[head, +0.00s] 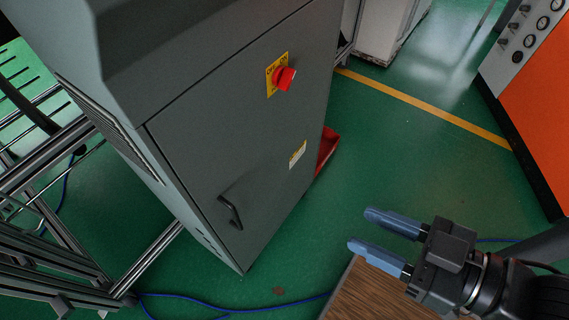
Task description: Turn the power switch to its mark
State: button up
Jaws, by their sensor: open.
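The red power switch (284,78) sits on a yellow plate (271,72) high on the door of a grey cabinet (220,135). Its knob stands out from the door; its mark is too small to read. My gripper (365,230) is at the lower right, with two blue-grey fingers apart and nothing between them. It points left toward the cabinet and is well away from the switch, lower and to the right in the picture.
A black door handle (230,212) and a small label (297,154) are on the cabinet door. A wooden surface (375,295) lies below my gripper. A red bin (327,148) stands behind the cabinet. An orange machine (540,100) is at right. Green floor between is clear.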

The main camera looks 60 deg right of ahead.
aim_at(283, 76)
jog(key=k+l, duration=0.85)
